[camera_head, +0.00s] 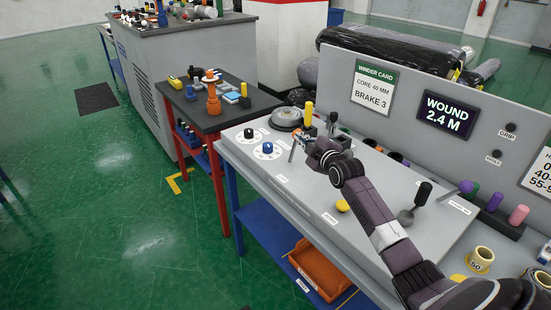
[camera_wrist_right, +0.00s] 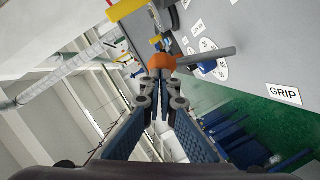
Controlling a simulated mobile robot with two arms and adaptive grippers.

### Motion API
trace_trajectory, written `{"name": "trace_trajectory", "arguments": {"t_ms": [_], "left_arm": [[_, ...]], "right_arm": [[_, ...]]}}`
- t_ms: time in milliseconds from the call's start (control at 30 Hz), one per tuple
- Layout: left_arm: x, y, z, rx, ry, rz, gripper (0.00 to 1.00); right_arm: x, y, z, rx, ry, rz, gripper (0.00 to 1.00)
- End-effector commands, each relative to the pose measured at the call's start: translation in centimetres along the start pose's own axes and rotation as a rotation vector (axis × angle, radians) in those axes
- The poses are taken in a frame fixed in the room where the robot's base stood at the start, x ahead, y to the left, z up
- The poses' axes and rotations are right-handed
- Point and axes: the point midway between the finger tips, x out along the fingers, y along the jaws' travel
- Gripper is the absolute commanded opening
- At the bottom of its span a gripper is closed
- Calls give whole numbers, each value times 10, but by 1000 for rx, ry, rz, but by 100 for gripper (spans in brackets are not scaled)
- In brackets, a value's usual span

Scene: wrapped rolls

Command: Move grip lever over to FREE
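My right gripper (camera_head: 307,143) is low over the left part of the grey console (camera_head: 325,195). In the right wrist view its fingers (camera_wrist_right: 162,92) are nearly together, with no clear gap. An orange hub (camera_wrist_right: 161,62) with a grey bar (camera_wrist_right: 212,55) is just past the fingertips; I cannot tell whether they touch it. In the head view a thin grey lever (camera_head: 293,150) stands beside the gripper. A GRIP label (camera_wrist_right: 283,93) is right of the bar in the wrist view. The lever's pointed-to marking is not readable. My left gripper is not in view.
An upright yellow handle (camera_head: 308,114) and a round metal disc (camera_head: 286,118) are close behind the gripper. Blue (camera_head: 267,147) and black (camera_head: 248,133) knobs are to its left. A black-knobbed lever (camera_head: 422,194) and yellow button (camera_head: 343,206) are nearer the front.

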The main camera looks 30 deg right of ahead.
Motion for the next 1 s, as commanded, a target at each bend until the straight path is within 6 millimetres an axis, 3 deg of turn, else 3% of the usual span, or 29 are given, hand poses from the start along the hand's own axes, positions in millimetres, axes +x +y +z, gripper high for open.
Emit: {"name": "trace_trajectory", "arguments": {"t_ms": [333,1000], "left_arm": [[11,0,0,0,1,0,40],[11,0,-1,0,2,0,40]], "right_arm": [[6,8,17,137,1,-41,0],[7,10,17,163,4,-50,0]]}}
